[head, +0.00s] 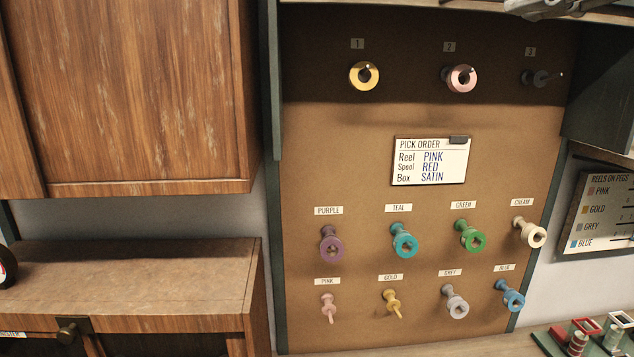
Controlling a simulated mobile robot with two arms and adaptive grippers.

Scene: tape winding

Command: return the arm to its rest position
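A grey mechanical part (545,8), seemingly my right gripper or wrist, shows at the top right edge, cut off by the frame; its fingers cannot be made out. My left gripper is out of view. On the brown pegboard (330,130), a gold reel (364,76) hangs on peg 1 and a pink reel (460,78) on peg 2. Peg 3 (541,77) is bare. The pick order card (431,161) reads reel pink, spool red, box satin.
Lower pegs carry purple (332,246), teal, green, cream, grey and blue reels; the pink (328,307) and gold (392,303) pegs look bare. Wooden cabinets (130,90) stand left. Spools and frames (585,328) sit bottom right. A reel sign (603,215) hangs right.

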